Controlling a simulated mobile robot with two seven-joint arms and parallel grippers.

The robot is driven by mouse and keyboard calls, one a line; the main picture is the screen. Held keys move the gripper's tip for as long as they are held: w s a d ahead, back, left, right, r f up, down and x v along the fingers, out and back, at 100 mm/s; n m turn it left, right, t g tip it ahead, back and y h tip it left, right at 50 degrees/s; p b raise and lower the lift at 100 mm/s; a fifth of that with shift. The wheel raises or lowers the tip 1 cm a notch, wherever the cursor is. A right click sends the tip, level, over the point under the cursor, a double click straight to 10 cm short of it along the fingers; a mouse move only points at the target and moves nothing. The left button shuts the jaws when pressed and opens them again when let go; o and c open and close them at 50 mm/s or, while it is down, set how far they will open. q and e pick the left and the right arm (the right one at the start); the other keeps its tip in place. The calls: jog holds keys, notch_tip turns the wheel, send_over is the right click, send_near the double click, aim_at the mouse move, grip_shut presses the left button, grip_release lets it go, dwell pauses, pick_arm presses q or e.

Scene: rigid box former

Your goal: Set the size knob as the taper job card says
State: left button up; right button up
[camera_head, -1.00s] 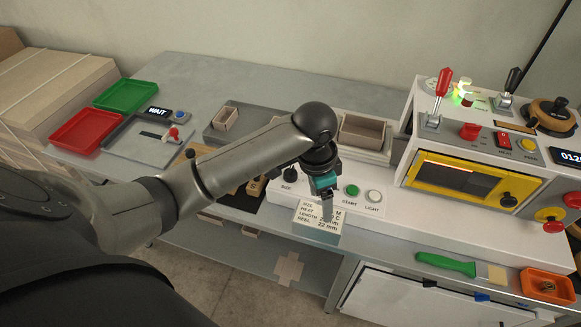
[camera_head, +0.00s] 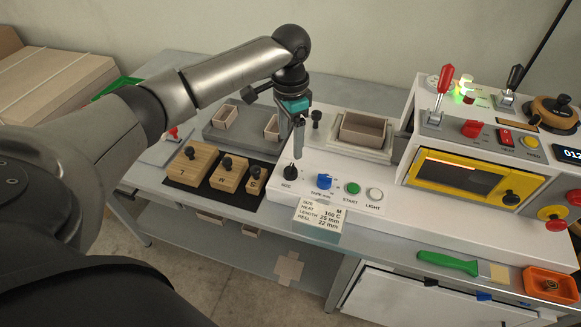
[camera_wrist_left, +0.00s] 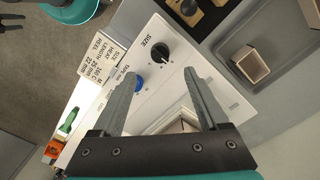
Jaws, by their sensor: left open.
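The black size knob (camera_head: 291,171) stands at the left end of the white panel, above the printed word SIZE. It also shows in the left wrist view (camera_wrist_left: 160,52). The job card (camera_head: 320,215) at the panel's front edge reads SIZE M, HEAT 160 C, LENGTH 25 mm, REEL 22 mm; it shows in the left wrist view too (camera_wrist_left: 100,52). My left gripper (camera_head: 299,150) points down above the panel, near the size knob and apart from it. In the left wrist view its fingers (camera_wrist_left: 160,80) are spread and empty. The knob's exact setting is too small to read.
A blue tape knob (camera_head: 324,181), a green START button (camera_head: 352,188) and a white LIGHT button (camera_head: 374,195) sit right of the size knob. Wooden blocks with black knobs (camera_head: 226,175) lie on a dark mat at the left. A grey box (camera_head: 362,130) stands behind.

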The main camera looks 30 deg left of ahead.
aim_at(291, 167)
pick_arm(q)
notch_tip(291, 167, down, 10)
jog(key=shift+r+b, duration=0.15)
jog(key=shift+b, duration=0.7)
jog(key=shift+c, duration=0.3)
grip_shut()
